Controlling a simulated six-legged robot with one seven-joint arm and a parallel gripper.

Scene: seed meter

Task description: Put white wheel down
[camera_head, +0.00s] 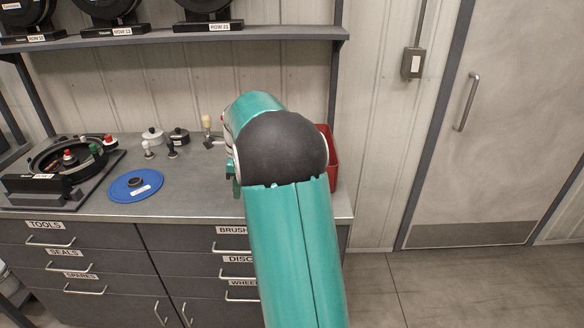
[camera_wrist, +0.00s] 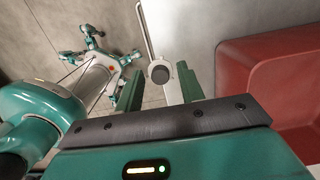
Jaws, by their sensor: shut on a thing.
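My gripper (camera_wrist: 159,70) shows in the wrist view, its two green fingers shut on a small pale piece with a dark round hub, which I take to be the white wheel (camera_wrist: 173,92). On the grey worktop in the head view stand a white knob-like part (camera_head: 152,135) and a black one (camera_head: 180,135). I cannot tell from the head view how high the held piece is.
A blue disc (camera_head: 136,185) lies on the worktop (camera_head: 200,195) beside the open seed meter (camera_head: 68,158). A red bin (camera_head: 333,160) stands at the right end, partly behind my arm; it also fills the right of the wrist view (camera_wrist: 270,55). A shelf (camera_head: 270,33) hangs above.

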